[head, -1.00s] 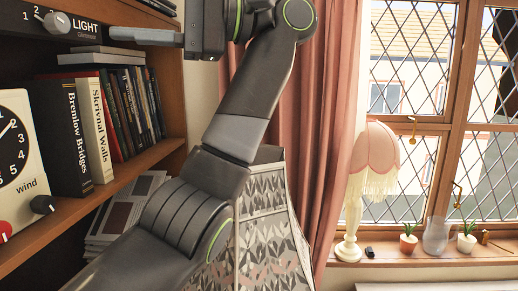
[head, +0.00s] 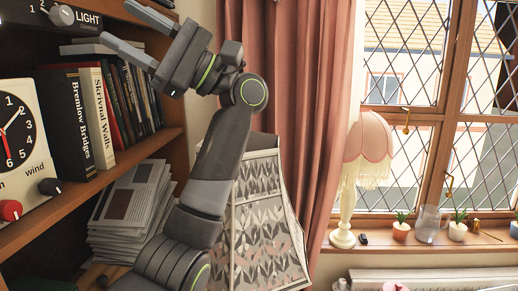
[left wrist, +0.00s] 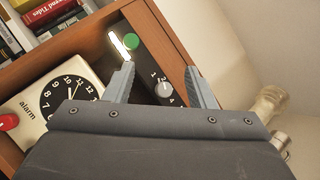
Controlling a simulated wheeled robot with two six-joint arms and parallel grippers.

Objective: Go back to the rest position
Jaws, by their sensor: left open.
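My left gripper (head: 127,32) is open and empty, in front of the bookshelf near its upper part. Its fingers point left towards the dark LIGHT panel (head: 84,18), apart from the books below. In the left wrist view the two fingers (left wrist: 163,82) stand apart, with the panel (left wrist: 150,62) behind them, showing a lit white strip, a green button and a white-grey knob. My right gripper is not in view.
A white alarm clock (head: 18,125) with red and black knobs stands on the shelf beside several books (head: 67,120). Stacked newspapers (head: 128,208) lie below. A patterned shade (head: 268,215), a curtain (head: 290,80), a fringed lamp (head: 366,150) and a windowsill with pots are to the right.

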